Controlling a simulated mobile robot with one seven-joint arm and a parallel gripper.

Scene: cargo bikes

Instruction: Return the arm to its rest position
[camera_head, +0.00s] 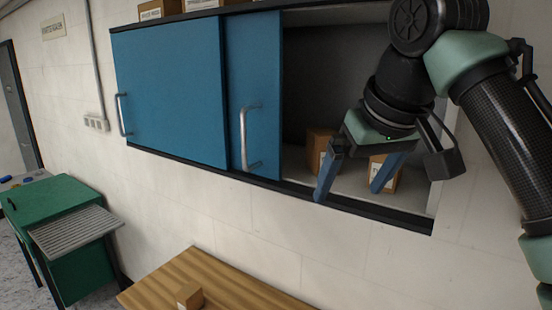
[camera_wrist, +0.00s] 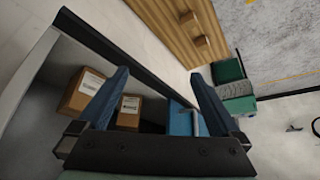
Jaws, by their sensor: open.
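My gripper (camera_head: 349,186) is open and empty, with its two blue fingers pointing down in front of the open right part of the wall cabinet. My arm reaches in from the right edge of the head view. In the wrist view my gripper (camera_wrist: 160,88) also shows with its fingers spread wide and nothing between them. Two cardboard boxes stand inside the cabinet behind the fingers: a left box (camera_head: 318,146) and a right box (camera_head: 391,181), partly hidden by the gripper. In the wrist view a labelled box (camera_wrist: 82,92) and a second box (camera_wrist: 129,113) show near the left finger.
The cabinet's blue sliding doors (camera_head: 170,90) cover its left and middle. A wooden table (camera_head: 235,285) with a small box (camera_head: 190,295) stands below. A green cabinet (camera_head: 50,210) with a grey slatted surface (camera_head: 75,228) stands at left. Wall space between cabinet and table is clear.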

